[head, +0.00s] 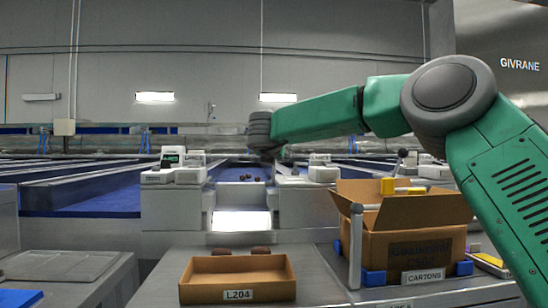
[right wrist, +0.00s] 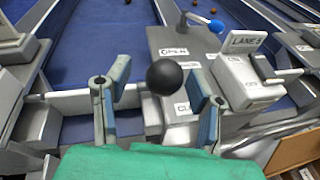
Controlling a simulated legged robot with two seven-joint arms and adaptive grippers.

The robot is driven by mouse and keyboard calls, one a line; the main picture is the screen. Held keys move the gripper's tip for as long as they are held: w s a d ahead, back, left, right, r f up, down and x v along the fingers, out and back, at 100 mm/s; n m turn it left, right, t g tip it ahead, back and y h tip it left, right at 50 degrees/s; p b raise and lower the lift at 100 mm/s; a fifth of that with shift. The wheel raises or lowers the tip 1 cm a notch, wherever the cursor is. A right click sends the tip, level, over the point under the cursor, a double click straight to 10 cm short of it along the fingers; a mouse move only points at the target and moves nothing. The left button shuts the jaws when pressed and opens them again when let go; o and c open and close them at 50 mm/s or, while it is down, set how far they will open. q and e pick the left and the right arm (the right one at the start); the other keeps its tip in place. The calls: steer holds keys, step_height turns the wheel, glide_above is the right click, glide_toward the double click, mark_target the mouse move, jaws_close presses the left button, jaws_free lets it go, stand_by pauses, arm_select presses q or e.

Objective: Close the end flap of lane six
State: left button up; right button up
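My right gripper (right wrist: 158,84) is open, its two fingers spread on either side of a black ball knob (right wrist: 166,77) in the right wrist view; contact cannot be told. The knob is in front of a grey housing with an OPEN label (right wrist: 174,51) and a partly hidden label starting CL (right wrist: 183,108). A lane sign (right wrist: 246,41) seems to read LANE 5, but its digit is unclear. A grey crosspiece (right wrist: 72,104) spans the blue lane on the left; whether it is the end flap is unclear. In the head view the gripper's fingers are mostly hidden. My left gripper is out of view.
A second lever with a blue knob (right wrist: 217,26) stands behind. In the head view, an open cardboard carton (head: 390,245) stands at right and a shallow brown tray (head: 237,293) labelled L204 at front. Dark dates (head: 251,177) lie on the middle lane.

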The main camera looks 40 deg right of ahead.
steer(key=v, duration=1.1)
steer(key=shift+s+a, duration=0.25)
steer(key=shift+s, duration=0.1)
